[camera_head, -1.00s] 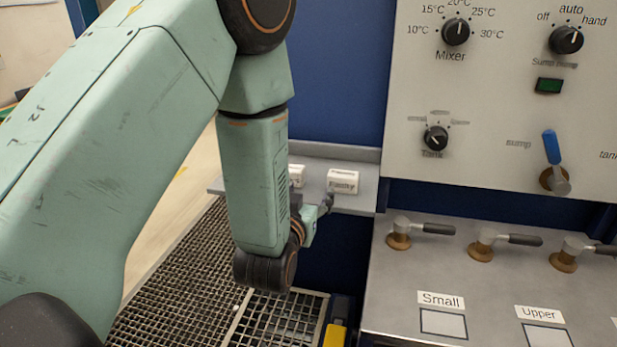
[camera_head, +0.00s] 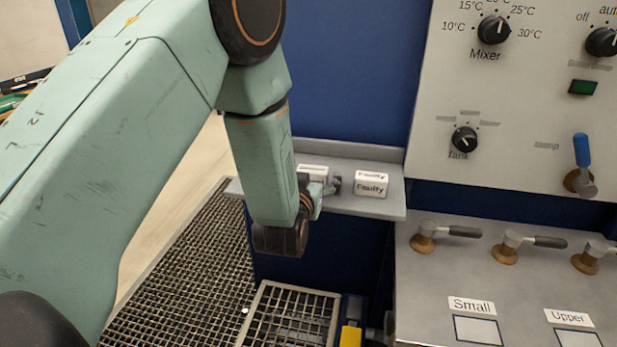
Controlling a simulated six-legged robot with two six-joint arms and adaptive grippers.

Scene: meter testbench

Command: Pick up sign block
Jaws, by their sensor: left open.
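Two white sign blocks stand on a narrow grey shelf (camera_head: 393,206). The right sign block (camera_head: 371,185) reads "Faulty" and is in full view. The left sign block (camera_head: 312,172) is partly hidden behind my left gripper, and its label cannot be read. My left gripper (camera_head: 333,186) is open, small in the view, at the shelf in front of the left block's right end. Its fingertips point toward the gap between the two blocks. My wrist hides part of the gripper. I cannot tell whether a finger touches a block. My right gripper is not in view.
A panel with a Mixer dial (camera_head: 494,29), a Tank dial (camera_head: 465,139) and a blue-handled valve (camera_head: 582,152) stands at right. Below it, a grey bench (camera_head: 430,275) carries several lever valves. Metal grating (camera_head: 190,270) covers the floor at lower left.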

